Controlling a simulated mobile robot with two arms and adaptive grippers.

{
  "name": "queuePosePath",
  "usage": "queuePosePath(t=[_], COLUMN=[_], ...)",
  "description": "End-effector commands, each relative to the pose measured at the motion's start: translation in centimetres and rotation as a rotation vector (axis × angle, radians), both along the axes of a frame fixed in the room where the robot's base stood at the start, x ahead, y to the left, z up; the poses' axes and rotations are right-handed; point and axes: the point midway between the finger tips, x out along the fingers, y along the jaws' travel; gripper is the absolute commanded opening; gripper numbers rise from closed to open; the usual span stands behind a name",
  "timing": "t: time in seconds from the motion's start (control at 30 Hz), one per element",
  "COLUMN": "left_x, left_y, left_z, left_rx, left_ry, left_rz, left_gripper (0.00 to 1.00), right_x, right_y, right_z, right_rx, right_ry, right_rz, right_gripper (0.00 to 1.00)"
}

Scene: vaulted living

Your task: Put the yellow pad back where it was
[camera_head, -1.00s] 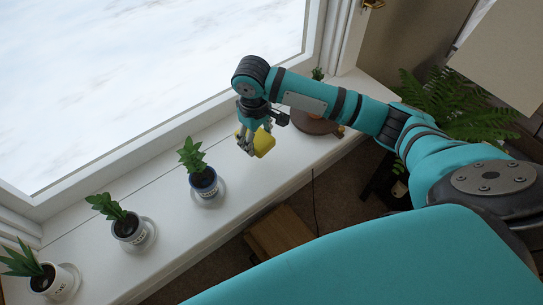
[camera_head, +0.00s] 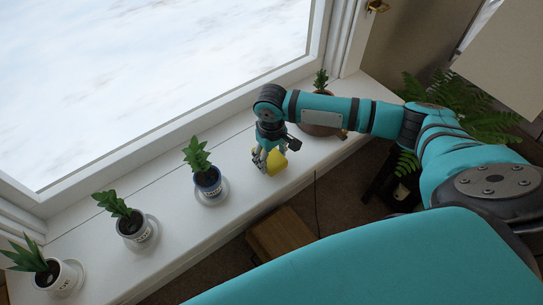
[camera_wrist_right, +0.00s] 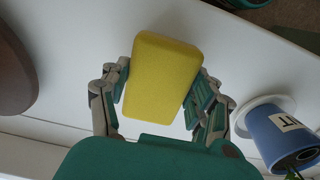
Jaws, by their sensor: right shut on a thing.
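The yellow pad (camera_head: 277,161) is a small yellow block over the white window sill (camera_head: 240,206). My right gripper (camera_head: 267,165) is shut on it from above, low over the sill. In the right wrist view the pad (camera_wrist_right: 160,78) sits between the two fingers of the gripper (camera_wrist_right: 158,100). I cannot tell whether the pad touches the sill. My left gripper is not in view.
A blue potted plant (camera_head: 208,183) on a saucer stands left of the gripper, close by. Two white potted plants (camera_head: 133,227) (camera_head: 58,276) stand farther left. A brown pot (camera_head: 320,124) is behind the arm. A wooden box (camera_head: 280,234) lies below the sill.

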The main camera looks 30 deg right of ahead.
Motion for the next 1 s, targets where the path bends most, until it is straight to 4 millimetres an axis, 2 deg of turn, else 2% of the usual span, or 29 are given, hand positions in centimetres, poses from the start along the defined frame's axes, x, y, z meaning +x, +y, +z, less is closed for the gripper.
queuePosePath(t=[0.37, 0.4, 0.57, 0.87, 1.0], left_x=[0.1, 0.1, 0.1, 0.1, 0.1], left_y=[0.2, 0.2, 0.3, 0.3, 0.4], left_z=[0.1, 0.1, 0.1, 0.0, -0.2], left_rx=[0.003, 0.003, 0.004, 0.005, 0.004], left_ry=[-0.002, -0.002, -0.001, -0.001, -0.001], left_rz=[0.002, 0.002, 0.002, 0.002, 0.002], left_gripper=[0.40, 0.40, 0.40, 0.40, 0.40], right_x=[0.0, 0.0, 0.0, 0.1, 0.1], right_y=[0.0, 0.0, 0.0, 0.0, 0.0], right_z=[-0.7, -0.7, -0.7, -0.4, 1.1], right_rx=[0.000, 0.000, 0.000, 0.000, 0.001], right_ry=[0.000, 0.000, 0.000, -0.002, -0.005], right_rz=[0.000, 0.000, 0.000, 0.001, 0.001], right_gripper=[0.36, 0.67, 0.85, 0.85, 0.85])
